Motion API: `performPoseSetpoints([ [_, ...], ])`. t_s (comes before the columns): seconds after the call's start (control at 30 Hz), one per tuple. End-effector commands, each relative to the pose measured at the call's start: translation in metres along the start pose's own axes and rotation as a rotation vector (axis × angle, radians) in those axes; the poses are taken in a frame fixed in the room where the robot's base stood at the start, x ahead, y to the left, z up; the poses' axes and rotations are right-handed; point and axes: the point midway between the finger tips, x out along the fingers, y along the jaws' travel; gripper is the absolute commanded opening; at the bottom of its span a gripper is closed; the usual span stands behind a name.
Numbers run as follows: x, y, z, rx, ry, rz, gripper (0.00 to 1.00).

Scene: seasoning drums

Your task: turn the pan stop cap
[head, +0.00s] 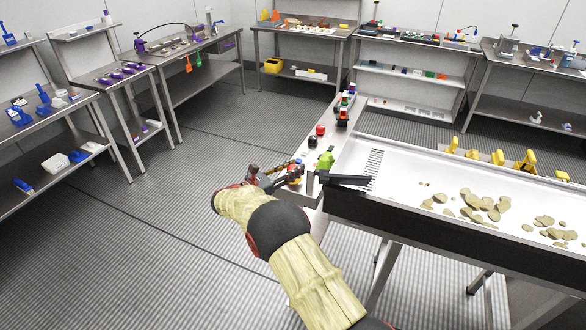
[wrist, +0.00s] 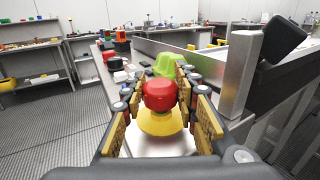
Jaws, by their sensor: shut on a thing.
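The pan stop cap (wrist: 159,95) is a rounded red knob above a wide yellow base (wrist: 161,124), upright on a metal ledge in the wrist view. My gripper (wrist: 158,84) has its gold-padded fingers on the left and right of the red cap and is shut on it. In the head view my gripper (head: 288,174) is at the near end of the narrow ledge, left of the long tray. There the fingers hide most of the cap, with only bits of red and yellow showing.
A green knob (head: 326,160) stands just beyond the cap, with black and red (head: 320,130) controls farther along the ledge. The long tray (head: 400,160) holding tan pieces is to the right. Side tables line the walls. The floor to the left is clear.

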Motion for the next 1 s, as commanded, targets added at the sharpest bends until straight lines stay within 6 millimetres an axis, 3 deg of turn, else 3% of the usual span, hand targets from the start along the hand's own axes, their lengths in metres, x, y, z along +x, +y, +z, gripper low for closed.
performPoseSetpoints([
  [0.3,-0.0002,0.0009,-0.0001,0.002,0.0,-0.114,0.04],
  [0.8,0.0,0.0006,0.0011,0.002,-0.002,-0.134,0.04],
  [0.83,0.0,0.0007,0.0011,0.002,-0.002,-0.134,0.3],
  [1.0,0.0,0.0006,0.0011,0.002,-0.001,-0.134,0.4],
])
